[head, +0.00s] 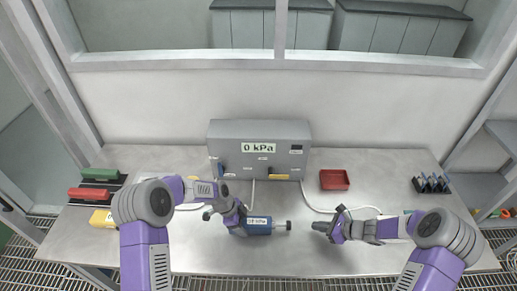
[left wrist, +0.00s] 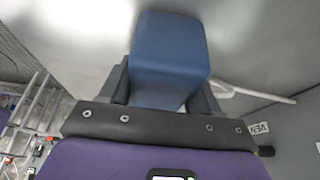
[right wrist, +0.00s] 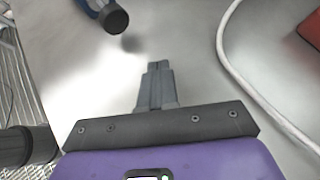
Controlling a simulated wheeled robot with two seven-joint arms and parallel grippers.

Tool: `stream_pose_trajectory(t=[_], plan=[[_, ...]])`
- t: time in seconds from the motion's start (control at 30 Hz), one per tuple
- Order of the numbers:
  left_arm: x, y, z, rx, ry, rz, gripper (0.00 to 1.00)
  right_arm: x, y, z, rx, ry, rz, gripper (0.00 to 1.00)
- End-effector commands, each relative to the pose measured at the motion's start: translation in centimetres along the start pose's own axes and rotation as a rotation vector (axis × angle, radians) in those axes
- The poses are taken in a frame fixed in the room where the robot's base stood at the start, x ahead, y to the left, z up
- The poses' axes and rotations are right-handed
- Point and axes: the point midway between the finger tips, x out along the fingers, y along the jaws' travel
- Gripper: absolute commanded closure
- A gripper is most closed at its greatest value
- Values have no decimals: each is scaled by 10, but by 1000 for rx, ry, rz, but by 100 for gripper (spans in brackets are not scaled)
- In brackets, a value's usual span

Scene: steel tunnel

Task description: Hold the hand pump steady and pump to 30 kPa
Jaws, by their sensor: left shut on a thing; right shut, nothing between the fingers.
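The hand pump (head: 258,226) has a blue body and lies along the table front, its dark plunger knob (head: 288,226) pointing right. My left gripper (head: 238,218) is shut on the left part of the blue body; the left wrist view shows the blue body (left wrist: 168,60) between the fingers. My right gripper (head: 322,227) is shut and empty, to the right of the knob with a gap. In the right wrist view the knob (right wrist: 115,20) is ahead and left of the closed fingertips (right wrist: 158,68). The grey gauge box (head: 228,137) behind reads 0 kPa.
A red tray (head: 334,180) sits right of the box. A white hose (head: 314,208) runs across the table. Green (head: 99,174) and red (head: 88,194) blocks and a yellow item (head: 102,218) lie at the left. A dark rack (head: 431,185) stands at the right.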

Motion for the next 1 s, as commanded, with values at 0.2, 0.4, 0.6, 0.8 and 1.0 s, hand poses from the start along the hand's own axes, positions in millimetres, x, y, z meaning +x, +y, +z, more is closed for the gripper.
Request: stream_pose_trajectory(t=[0.2, 0.4, 0.6, 0.8, 1.0], plan=[[0, 0, 0, 1, 0, 1, 74, 23, 18, 17, -2, 0, 4, 100], [0, 0, 0, 1, 0, 1, 74, 40, 30, 28, -1, 0, 4, 100], [0, 0, 0, 0, 1, 1, 74, 48, 36, 34, -3, 1, 4, 100], [0, 0, 0, 0, 1, 1, 74, 49, 37, 35, -3, 1, 4, 100], [0, 0, 0, 0, 1, 1, 74, 49, 37, 35, -3, 1, 3, 100]])
